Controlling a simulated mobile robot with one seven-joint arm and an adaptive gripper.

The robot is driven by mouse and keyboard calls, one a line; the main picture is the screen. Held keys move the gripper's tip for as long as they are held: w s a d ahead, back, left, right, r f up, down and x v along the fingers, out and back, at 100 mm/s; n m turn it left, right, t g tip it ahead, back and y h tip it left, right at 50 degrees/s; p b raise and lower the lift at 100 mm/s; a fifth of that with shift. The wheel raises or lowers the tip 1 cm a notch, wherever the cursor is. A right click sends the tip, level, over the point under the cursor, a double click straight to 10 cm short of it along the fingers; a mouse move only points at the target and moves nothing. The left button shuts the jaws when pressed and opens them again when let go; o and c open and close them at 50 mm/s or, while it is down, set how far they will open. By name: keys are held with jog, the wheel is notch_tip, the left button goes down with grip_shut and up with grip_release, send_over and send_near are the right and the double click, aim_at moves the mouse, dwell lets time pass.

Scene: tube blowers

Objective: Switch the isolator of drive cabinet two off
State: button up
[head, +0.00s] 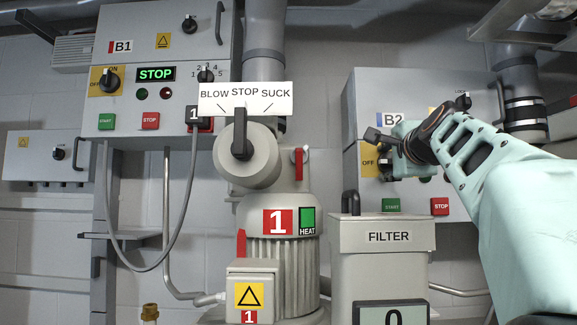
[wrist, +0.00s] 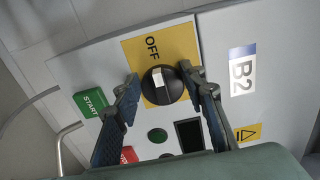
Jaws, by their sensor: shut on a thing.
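Cabinet B2 (head: 362,100) stands on the right in the head view. Its isolator is a round black knob (wrist: 164,92) on a yellow plate (wrist: 180,43) in the wrist view. The white mark on the knob points toward the word OFF. The ON word is not in sight. My gripper (wrist: 161,82) has one finger on each side of the knob and is shut on it. In the head view my gripper (head: 378,151) and arm cover most of the knob and part of the cabinet front.
B2's green START button (wrist: 90,101) and red STOP button (wrist: 129,154) are close to my left finger. A dark display (wrist: 189,135) is by the right finger. In the head view, cabinet B1 (head: 218,45) is at left and the FILTER box (head: 383,258) is below B2.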

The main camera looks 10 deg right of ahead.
dwell(0.5)
jog(key=o, duration=1.1)
jog(key=shift+o, duration=0.2)
jog(key=shift+r, duration=0.1)
